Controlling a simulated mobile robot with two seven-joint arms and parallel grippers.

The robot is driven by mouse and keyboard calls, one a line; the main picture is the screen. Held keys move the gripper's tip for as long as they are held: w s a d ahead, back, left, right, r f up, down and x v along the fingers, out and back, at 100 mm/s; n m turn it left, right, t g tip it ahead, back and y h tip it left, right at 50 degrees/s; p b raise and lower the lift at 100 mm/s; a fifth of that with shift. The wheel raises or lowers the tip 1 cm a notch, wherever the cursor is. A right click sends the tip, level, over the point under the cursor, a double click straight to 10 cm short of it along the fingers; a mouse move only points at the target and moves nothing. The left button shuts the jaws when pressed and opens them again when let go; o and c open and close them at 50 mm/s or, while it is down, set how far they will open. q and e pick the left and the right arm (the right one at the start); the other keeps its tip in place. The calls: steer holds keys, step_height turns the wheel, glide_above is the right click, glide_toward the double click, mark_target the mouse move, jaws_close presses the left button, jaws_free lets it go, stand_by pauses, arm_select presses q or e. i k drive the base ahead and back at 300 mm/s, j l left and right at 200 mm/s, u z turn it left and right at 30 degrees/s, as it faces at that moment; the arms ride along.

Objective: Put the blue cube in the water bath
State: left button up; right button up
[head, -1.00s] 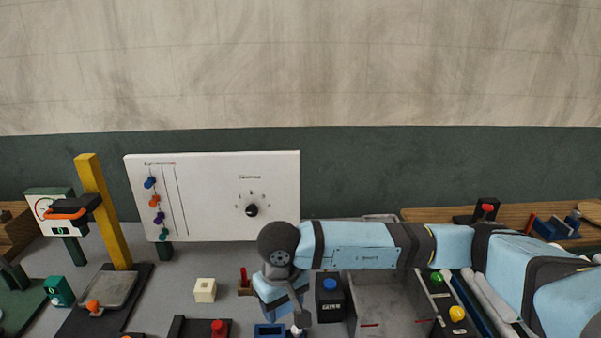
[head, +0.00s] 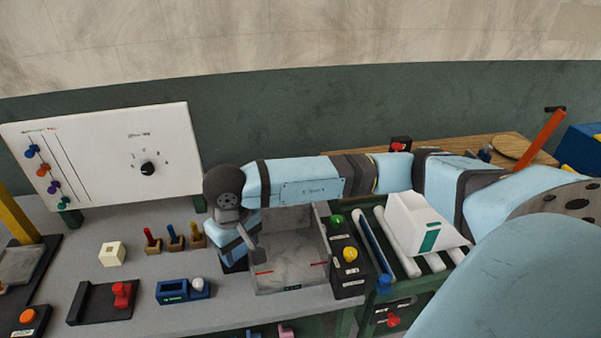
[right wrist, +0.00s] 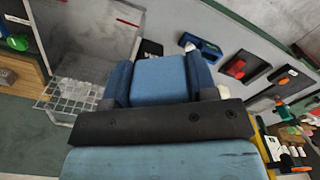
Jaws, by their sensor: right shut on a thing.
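The blue cube (right wrist: 160,82) is held between the two fingers of my right gripper (right wrist: 160,66) in the right wrist view. In the head view my right gripper (head: 238,246) points down just left of the water bath, and the cube cannot be made out there. The water bath (head: 290,287) is an open grey tub with red marks on its front wall. It also shows at the left of the right wrist view (right wrist: 95,30), with a wire mesh basket (right wrist: 78,98) at its near end. My left gripper is not in view.
A black box with green and yellow buttons (head: 347,262) adjoins the bath's right side. A white block (head: 425,222) lies on rollers further right. A blue holder (head: 183,291), several small coloured-handled stands (head: 176,238) and a cream cube (head: 112,253) stand to the left.

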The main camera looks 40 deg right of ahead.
mark_target(287, 254)
steer(key=l+u, duration=0.1)
steer(key=l, duration=0.8)
steer(key=i+l, duration=0.25)
steer(key=l, duration=0.05)
